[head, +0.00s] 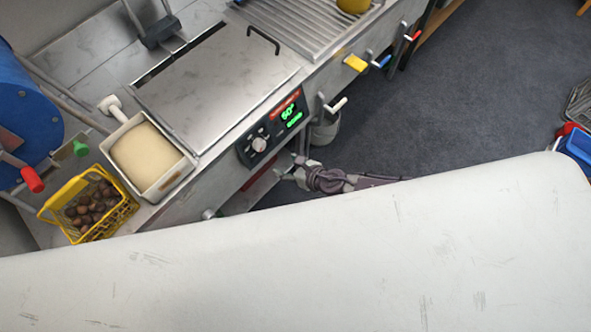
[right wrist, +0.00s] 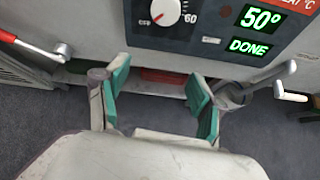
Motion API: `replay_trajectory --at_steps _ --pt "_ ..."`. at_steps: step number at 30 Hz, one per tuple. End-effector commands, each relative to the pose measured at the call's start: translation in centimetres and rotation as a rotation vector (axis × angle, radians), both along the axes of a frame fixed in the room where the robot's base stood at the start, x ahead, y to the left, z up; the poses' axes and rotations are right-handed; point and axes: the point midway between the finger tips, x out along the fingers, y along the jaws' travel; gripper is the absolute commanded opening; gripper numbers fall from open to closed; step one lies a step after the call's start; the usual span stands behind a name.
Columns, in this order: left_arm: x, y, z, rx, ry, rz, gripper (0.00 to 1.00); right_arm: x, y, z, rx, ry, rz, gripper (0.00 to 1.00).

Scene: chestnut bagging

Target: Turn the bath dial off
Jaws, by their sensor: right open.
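The bath dial (head: 259,144) is a round white knob on the dark control panel (head: 284,114) at the front of the steel bath. In the right wrist view the dial (right wrist: 166,10) is cut by the top edge; its red mark points to the lower left, with a 60 at its lower right. The panel's green display (right wrist: 263,18) reads 50° and DONE. My right gripper (head: 287,172) is just below and right of the dial, apart from it. In the right wrist view its green-padded fingers (right wrist: 158,82) are open and empty. My left gripper is out of view.
A white lever (head: 335,104) and a grey bucket (head: 325,129) are right of the panel. A red-handled lever (right wrist: 30,46) shows in the wrist view. A white tub (head: 178,176) and a yellow basket of chestnuts (head: 122,214) stand left. The floor at right is mostly clear.

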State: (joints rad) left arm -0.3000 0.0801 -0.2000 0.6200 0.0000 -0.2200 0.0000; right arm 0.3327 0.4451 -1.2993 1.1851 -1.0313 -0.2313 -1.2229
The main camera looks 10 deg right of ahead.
Motion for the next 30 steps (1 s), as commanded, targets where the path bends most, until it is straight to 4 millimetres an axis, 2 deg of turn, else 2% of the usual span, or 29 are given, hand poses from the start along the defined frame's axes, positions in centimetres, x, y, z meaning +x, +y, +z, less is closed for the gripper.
replay_trajectory --at_steps 3,7,26,29,30 --pt "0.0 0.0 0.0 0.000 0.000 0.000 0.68 -1.4 -1.1 0.0 0.000 0.001 0.000 0.68" --pt "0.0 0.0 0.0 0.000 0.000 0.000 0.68 -2.1 -1.6 0.0 0.001 0.000 -0.001 0.68" --pt "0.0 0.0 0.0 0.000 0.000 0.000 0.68 -2.3 -1.8 0.0 0.003 0.001 -0.003 0.68" --pt "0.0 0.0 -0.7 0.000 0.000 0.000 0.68 -2.1 -2.3 -1.3 0.048 0.051 -0.082 0.68" --pt "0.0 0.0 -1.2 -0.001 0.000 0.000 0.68 -2.1 -2.8 -2.5 0.090 0.100 -0.157 0.68"
